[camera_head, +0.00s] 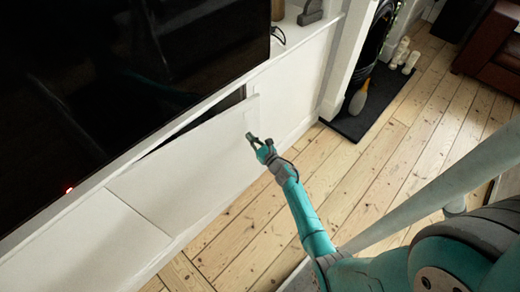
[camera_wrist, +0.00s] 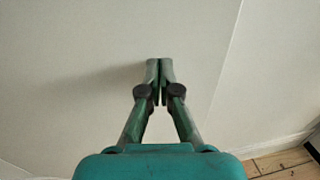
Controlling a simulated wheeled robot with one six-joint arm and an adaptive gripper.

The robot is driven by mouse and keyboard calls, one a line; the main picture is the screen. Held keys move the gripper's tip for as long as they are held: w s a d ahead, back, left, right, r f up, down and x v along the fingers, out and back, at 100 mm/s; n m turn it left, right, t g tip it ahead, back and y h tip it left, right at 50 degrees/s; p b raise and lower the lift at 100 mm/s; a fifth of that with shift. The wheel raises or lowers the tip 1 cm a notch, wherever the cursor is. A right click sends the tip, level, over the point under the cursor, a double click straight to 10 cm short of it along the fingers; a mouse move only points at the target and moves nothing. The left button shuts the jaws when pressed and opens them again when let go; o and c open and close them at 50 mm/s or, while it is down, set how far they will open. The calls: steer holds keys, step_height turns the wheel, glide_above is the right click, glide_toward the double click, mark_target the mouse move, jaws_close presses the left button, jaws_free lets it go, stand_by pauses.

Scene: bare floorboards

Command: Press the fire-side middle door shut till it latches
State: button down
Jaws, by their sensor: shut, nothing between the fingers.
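The white middle door (camera_head: 190,165) of the low cabinet stands ajar in the head view. Its top edge leans out from the cabinet, and a dark gap shows behind it, widest toward the fireplace side. My gripper (camera_head: 249,137) is shut and empty, with its fingertips at the door's outer face near the fire-side upper corner. In the wrist view the shut fingertips (camera_wrist: 159,62) are close against a plain white panel (camera_wrist: 80,70); I cannot tell whether they touch it. A seam runs down that panel to the right of the fingers.
A large black television (camera_head: 120,70) stands on the cabinet top. The fireplace with its dark hearth (camera_head: 375,105), a vase (camera_head: 358,98) and candles (camera_head: 402,56) is beyond. A brown leather sofa (camera_head: 490,55) is at the upper right. Floorboards (camera_head: 400,150) between are clear.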

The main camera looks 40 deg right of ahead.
steer(key=w, duration=0.7)
steer(key=shift+w+d, duration=0.3)
steer(key=shift+d, duration=0.15)
stand_by(2.4)
steer(key=shift+s, duration=0.1)
steer(key=s+a, duration=0.1)
steer(key=s, duration=1.1)
steer(key=shift+s+a, duration=0.25)
steer(key=shift+s, duration=0.15)
stand_by(0.9)
steer(key=s+a+r+m, duration=0.3)
steer(key=s+a+m, duration=0.5)
steer(key=s+a, duration=0.15)
steer(key=s+a+r+m, duration=0.2)
steer(key=s+a+m, duration=0.65)
steer(key=s, duration=0.25)
steer(key=s+a+r+m+g+y, duration=0.1)
steer(key=s+a+r+m, duration=0.1)
steer(key=s+r+m, duration=0.7)
steer(key=s+a+r+m+g, duration=0.2)
steer(key=s+a+r+m, duration=0.1)
steer(key=s+r+m, duration=0.6)
steer(key=shift+s+a+y, duration=0.3)
steer(key=shift+y, duration=0.1)
